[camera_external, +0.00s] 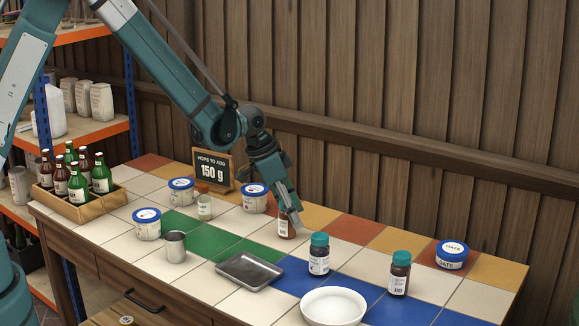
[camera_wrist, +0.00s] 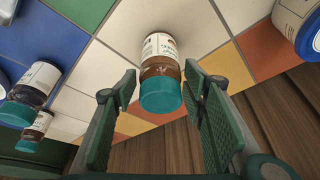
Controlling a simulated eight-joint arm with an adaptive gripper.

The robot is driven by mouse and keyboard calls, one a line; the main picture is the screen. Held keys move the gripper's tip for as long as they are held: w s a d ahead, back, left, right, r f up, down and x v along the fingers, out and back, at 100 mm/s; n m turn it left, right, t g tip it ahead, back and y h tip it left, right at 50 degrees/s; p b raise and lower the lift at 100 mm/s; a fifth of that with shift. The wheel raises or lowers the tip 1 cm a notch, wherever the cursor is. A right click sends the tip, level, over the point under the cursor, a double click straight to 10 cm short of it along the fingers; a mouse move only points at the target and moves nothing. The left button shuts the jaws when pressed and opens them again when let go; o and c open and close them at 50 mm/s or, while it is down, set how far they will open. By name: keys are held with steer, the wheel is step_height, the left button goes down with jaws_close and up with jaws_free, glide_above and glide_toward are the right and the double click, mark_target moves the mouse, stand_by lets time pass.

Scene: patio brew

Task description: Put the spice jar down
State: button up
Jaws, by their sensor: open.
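The spice jar is a small brown jar with a white label and a teal lid. It stands on the white tiles of the counter in the external view (camera_external: 286,229), and it also shows in the wrist view (camera_wrist: 161,72). My gripper (camera_external: 293,217) reaches down over the jar and hides its lid in the external view. In the wrist view the two fingers of my gripper (camera_wrist: 160,84) are spread, one on each side of the jar, with a gap on both sides. The jar looks upright.
Two similar teal-lidded jars (camera_external: 319,256) (camera_external: 399,274) stand to the right. A white bowl (camera_external: 334,307) and a metal tray (camera_external: 249,272) lie nearer the front. A blue-lidded tub (camera_external: 254,198) stands just behind left, near the sign (camera_external: 212,171). An oats tub (camera_external: 452,255) is at far right.

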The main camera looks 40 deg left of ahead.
steer(key=shift+p+v, duration=0.75)
steer(key=shift+v, duration=4.4)
steer(key=s+a+r+n+t+y, duration=0.15)
steer(key=s+a+r+n, duration=0.25)
steer(key=s+a+r, duration=1.2)
steer(key=s+a+r+n+t, duration=0.1)
steer(key=s+a+n, duration=0.1)
steer(key=s+a, duration=0.4)
steer(key=s+a+r+n+t+y, duration=0.1)
steer(key=s+a, duration=0.6)
steer(key=s, duration=0.7)
steer(key=shift+s+a+r+n, duration=0.2)
steer(key=shift+r+n, duration=0.3)
steer(key=shift+n, duration=0.5)
